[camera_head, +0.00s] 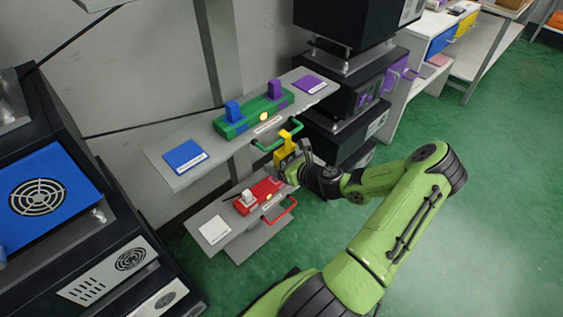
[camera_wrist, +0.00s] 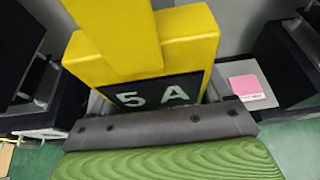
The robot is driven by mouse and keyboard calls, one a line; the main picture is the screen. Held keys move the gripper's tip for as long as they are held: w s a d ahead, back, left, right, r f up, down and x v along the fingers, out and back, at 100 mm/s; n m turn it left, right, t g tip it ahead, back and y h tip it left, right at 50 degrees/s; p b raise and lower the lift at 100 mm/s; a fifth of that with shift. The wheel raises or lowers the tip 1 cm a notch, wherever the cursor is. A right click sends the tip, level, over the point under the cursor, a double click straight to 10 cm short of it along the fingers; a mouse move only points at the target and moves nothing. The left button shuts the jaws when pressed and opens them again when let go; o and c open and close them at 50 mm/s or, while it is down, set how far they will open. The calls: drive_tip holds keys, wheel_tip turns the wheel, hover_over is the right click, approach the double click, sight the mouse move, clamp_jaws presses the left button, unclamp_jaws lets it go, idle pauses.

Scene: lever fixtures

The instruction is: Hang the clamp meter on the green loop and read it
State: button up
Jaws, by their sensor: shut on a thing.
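The yellow clamp meter (camera_head: 284,150) is at the green loop (camera_head: 264,149), which juts from the front of the upper shelf's green fixture. Its upper part overlaps the loop's right part in the head view; I cannot tell whether its jaw encircles the loop. In the wrist view the meter (camera_wrist: 190,52) fills the upper middle, and its dark display (camera_wrist: 158,94) reads "5 A". My gripper (camera_head: 295,171) is shut on the meter's lower part. In the wrist view a grey bar and a green part hide the meter's lower end.
The green fixture (camera_head: 232,130) carries a blue lever (camera_head: 233,111) and a purple lever (camera_head: 275,89). Below is a lower shelf with a red fixture (camera_head: 256,197) and red loop (camera_head: 282,211). Black cabinets stand left and behind right. Green floor is open on the right.

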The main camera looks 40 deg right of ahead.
drive_tip(key=o, duration=1.1)
drive_tip(key=shift+s, duration=0.1)
drive_tip(key=p+v, duration=0.5)
drive_tip(key=v, duration=1)
drive_tip(key=shift+s+r, duration=0.25)
